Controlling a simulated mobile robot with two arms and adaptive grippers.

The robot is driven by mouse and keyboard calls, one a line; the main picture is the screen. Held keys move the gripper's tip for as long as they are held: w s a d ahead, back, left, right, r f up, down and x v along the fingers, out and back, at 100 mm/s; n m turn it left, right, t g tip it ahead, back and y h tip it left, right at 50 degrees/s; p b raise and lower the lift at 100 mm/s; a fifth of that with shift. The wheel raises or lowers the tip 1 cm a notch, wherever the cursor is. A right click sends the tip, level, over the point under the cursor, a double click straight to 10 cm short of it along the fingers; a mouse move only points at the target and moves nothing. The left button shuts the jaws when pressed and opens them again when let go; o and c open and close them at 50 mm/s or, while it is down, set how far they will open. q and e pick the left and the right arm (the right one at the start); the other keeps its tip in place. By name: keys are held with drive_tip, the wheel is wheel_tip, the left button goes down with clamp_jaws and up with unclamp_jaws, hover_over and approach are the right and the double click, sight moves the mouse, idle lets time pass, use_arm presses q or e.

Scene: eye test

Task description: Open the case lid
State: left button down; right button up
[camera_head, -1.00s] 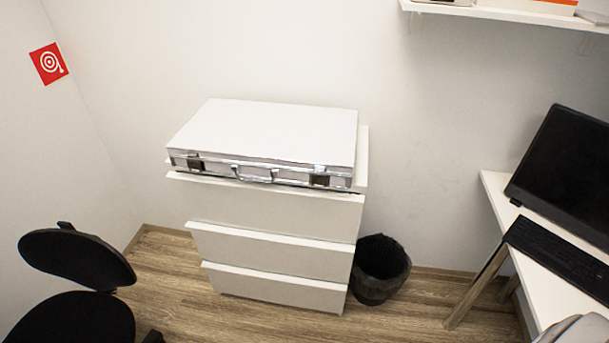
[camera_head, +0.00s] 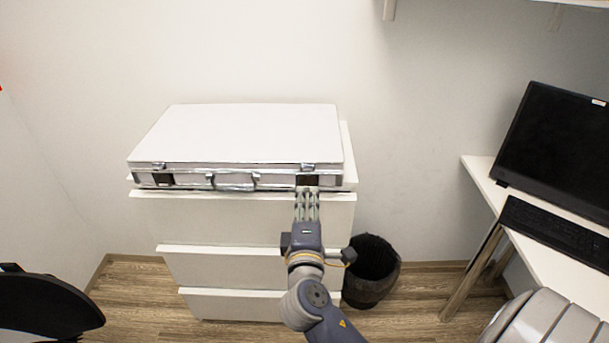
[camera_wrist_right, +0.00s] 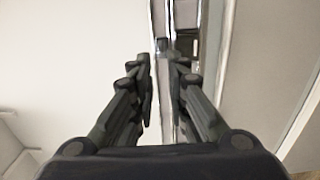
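The case (camera_head: 240,135) is a flat white box with metal edges, lying on a white drawer unit. Its lid is down. A metal handle (camera_head: 233,180) is at the middle of its front, with a left latch (camera_head: 161,178) and a right latch (camera_head: 307,168) on either side. My right gripper (camera_head: 307,190) is in front of the right latch; its fingers hide part of the case's front there. In the right wrist view, its two fingers (camera_wrist_right: 163,75) are apart with nothing held, and the latch (camera_wrist_right: 184,42) lies just beyond the tips. I cannot tell whether they touch it. My left gripper is out of view.
The drawer unit (camera_head: 240,222) stands against the wall. A black bin (camera_head: 370,285) stands to its right, close to my right arm. A white desk (camera_head: 478,172) with a black screen (camera_head: 560,150) and keyboard (camera_head: 560,235) is at right. A black chair (camera_head: 45,305) is at lower left.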

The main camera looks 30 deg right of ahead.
sight(307, 176)
drive_tip(key=p+x, duration=0.1)
drive_tip(key=x, duration=0.8)
clamp_jaws()
